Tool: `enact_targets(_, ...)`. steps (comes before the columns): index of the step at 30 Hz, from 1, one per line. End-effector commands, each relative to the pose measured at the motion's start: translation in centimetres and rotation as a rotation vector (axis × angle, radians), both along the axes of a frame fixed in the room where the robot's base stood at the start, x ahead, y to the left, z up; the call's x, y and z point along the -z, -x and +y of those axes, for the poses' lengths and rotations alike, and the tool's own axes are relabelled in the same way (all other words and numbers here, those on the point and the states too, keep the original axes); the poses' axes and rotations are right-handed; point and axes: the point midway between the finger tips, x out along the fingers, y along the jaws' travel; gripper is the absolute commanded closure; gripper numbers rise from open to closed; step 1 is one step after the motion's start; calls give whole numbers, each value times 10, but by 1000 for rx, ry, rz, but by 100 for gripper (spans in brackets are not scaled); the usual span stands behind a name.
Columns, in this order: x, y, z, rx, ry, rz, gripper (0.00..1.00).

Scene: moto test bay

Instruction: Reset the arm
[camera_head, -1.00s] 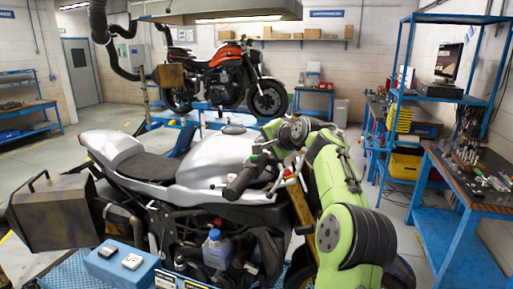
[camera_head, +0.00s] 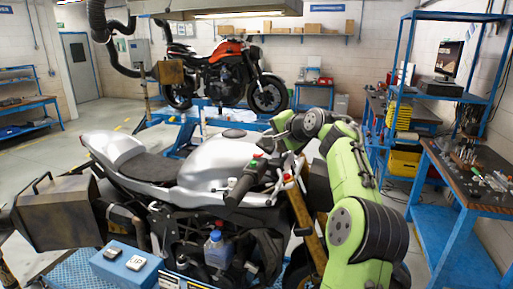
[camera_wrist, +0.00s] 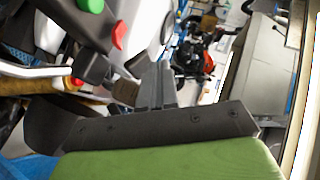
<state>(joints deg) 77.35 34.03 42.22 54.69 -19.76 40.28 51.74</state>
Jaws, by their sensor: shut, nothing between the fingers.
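My green arm (camera_head: 352,185) rises at the right of the silver motorcycle (camera_head: 225,160) and bends left at the top. In the wrist view my gripper (camera_wrist: 158,85) has its two dark fingers together, with nothing between them. It is near the handlebar, whose switch block carries a green button (camera_wrist: 90,5) and a red switch (camera_wrist: 119,34). No contact shows. In the head view the handlebar grip (camera_head: 240,186) lies just below and left of the arm's end. The fingertips are hard to make out there.
A blue workbench (camera_head: 465,185) with tools stands at the right. An orange motorcycle (camera_head: 228,68) is on a lift behind. Open floor lies at the left.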

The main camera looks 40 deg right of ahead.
Motion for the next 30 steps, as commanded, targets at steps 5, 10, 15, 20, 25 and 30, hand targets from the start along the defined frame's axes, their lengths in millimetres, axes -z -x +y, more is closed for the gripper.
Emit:
enact_targets(5, -13, 5, -3, 0, -1, 0, 100)
enact_targets(10, -10, 5, -3, 0, -1, 0, 100)
enact_targets(15, -10, 5, -3, 0, -1, 0, 100)
enact_targets(20, -9, 3, 2, -9, 6, 8, 100)
enact_targets(25, 12, -26, 87, -146, 118, 153, 100)
enact_targets(30, 53, -20, 216, -358, 339, 386, 100)
